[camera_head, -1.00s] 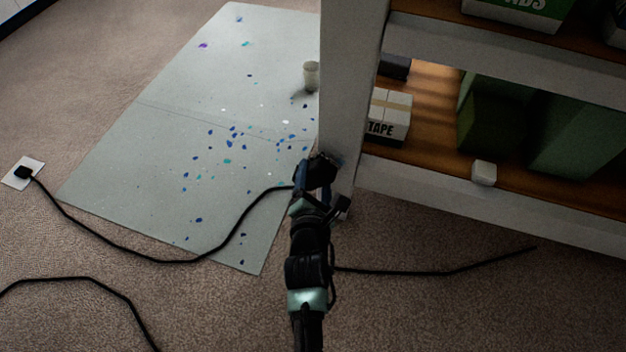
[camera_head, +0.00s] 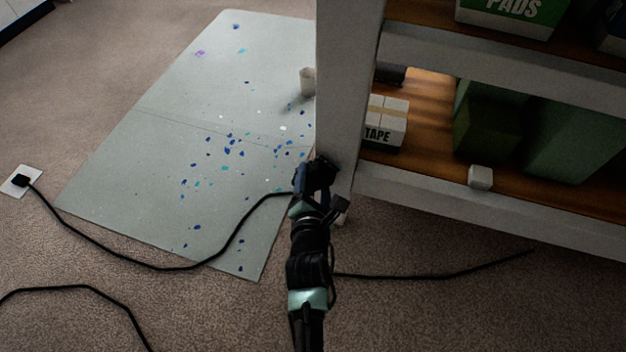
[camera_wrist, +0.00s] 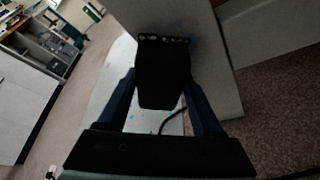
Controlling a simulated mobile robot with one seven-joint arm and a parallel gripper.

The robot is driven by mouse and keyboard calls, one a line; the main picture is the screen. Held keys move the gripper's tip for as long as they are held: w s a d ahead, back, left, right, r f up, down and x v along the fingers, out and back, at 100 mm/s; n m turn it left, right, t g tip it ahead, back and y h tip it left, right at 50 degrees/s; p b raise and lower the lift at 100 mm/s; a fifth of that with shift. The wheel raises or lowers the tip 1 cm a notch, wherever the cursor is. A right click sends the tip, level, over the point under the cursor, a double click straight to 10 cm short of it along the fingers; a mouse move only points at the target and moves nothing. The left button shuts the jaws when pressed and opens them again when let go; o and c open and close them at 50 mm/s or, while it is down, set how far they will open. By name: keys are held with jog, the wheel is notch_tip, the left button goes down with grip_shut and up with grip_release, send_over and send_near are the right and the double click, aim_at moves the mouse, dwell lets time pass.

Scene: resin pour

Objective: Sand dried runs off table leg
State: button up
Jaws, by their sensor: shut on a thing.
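The white table leg (camera_head: 344,90) stands upright at the centre of the head view, at the front left corner of a shelved table. It also shows in the wrist view (camera_wrist: 215,75). My gripper (camera_head: 316,178) is at the lower part of the leg. It is shut on a black sander-like block (camera_wrist: 163,75), which lies between its two blue-black fingers in the wrist view. The block's far end is at or very near the leg's face; I cannot tell if it touches. A small blue patch shows beside that end on the leg. No dried runs can be made out clearly.
A paint-spotted pale mat (camera_head: 170,150) lies on the carpet, with a pale cup (camera_head: 308,82) on it. A black cord (camera_head: 150,266) runs from a floor outlet (camera_head: 22,181) towards my gripper. The lower shelf holds a TAPE box (camera_head: 385,122), green boxes and a small white block (camera_head: 480,177).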

aim_at(332, 183)
jog(key=shift+w+d+r, duration=0.1)
jog(key=shift+w+d, duration=0.05)
jog(key=shift+w, duration=0.3)
jog(key=shift+p, duration=0.5)
jog(key=shift+s+d+r+p, duration=0.2)
jog(key=shift+d+p, duration=0.15)
jog(key=shift+p, duration=0.5)
jog(key=d+p, duration=0.1)
jog(key=p, duration=0.2)
jog(key=d+p, duration=0.1)
jog(key=p, duration=0.2)
jog(key=shift+s+d, duration=0.1)
jog(key=shift+s, duration=0.2)
jog(key=shift+s+d+f+p, duration=0.15)
jog(key=shift+s+d+p, duration=0.05)
jog(key=shift+p, duration=0.35)
